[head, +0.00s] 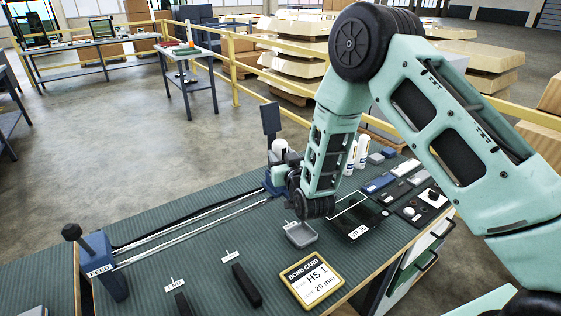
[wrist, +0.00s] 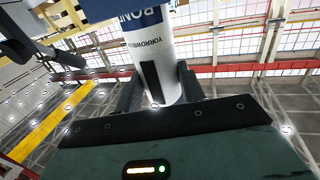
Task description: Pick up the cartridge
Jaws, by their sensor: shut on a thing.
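The cartridge (wrist: 172,50), a white cylinder with a blue printed band and a black strip, sits between the two dark fingers of my gripper (wrist: 160,92) in the wrist view. The gripper is shut on it. The cartridge's upper part runs out of the top of that view. In the head view my gripper (head: 284,180) is low over the bench by the far end of the rails, partly hidden by my wrist. Two more white cartridges (head: 356,154) stand upright on the bench, right of my arm and partly behind it.
The rail fixture (head: 190,222) runs left to a blue block (head: 103,266) marked FEED. A small grey tray (head: 300,234), a black outlined pad (head: 352,222), a yellow-edged bond card (head: 312,279) and dark bars (head: 246,286) lie on the green bench. Small parts (head: 412,190) crowd its right side.

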